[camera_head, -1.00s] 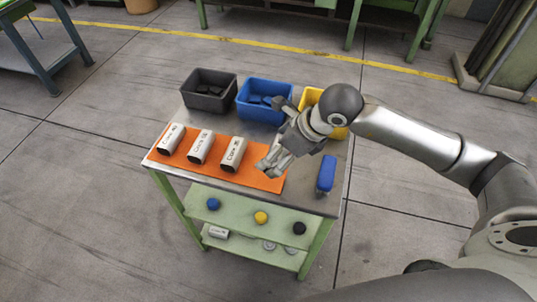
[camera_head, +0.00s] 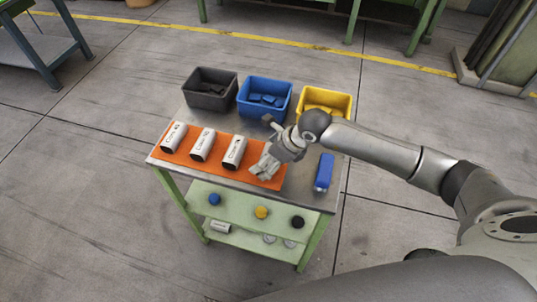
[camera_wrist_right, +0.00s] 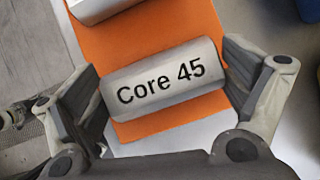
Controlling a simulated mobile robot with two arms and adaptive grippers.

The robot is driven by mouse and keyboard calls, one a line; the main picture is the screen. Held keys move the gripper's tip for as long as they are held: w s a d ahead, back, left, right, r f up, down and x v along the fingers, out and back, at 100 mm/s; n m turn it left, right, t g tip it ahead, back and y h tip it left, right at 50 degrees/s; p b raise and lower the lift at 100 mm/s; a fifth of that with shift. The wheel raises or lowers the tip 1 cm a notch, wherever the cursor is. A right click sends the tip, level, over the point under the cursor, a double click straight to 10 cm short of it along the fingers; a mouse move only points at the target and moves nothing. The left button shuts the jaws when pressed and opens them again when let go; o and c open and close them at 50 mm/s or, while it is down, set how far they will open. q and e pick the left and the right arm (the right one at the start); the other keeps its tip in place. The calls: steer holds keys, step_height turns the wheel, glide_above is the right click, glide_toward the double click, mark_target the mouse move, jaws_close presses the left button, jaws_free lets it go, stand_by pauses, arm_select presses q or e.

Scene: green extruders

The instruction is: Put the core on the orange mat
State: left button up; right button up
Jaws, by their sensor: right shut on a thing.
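My right gripper (camera_head: 264,172) is over the right end of the orange mat (camera_head: 190,160). In the right wrist view its fingers (camera_wrist_right: 163,90) are shut on the ends of a pale grey core marked "Core 45" (camera_wrist_right: 160,82). That core lies level across the orange mat (camera_wrist_right: 150,40); I cannot tell whether it touches the mat. In the head view the gripper hides it. My left gripper is not in view.
Behind the mat stand a dark grey bin (camera_head: 210,103), a blue bin (camera_head: 263,110) and a yellow bin (camera_head: 340,117). A blue tool-like object (camera_head: 324,171) lies right of the mat. The shelf below has blue, yellow and black knobs.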

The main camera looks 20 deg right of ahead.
steer(key=o, duration=0.9)
steer(key=shift+o, duration=0.2)
steer(key=shift+r, duration=0.15)
steer(key=shift+d+r, duration=0.15)
steer(key=b+v, duration=0.3)
steer(key=v, duration=0.8)
steer(key=shift+s+r, duration=0.2)
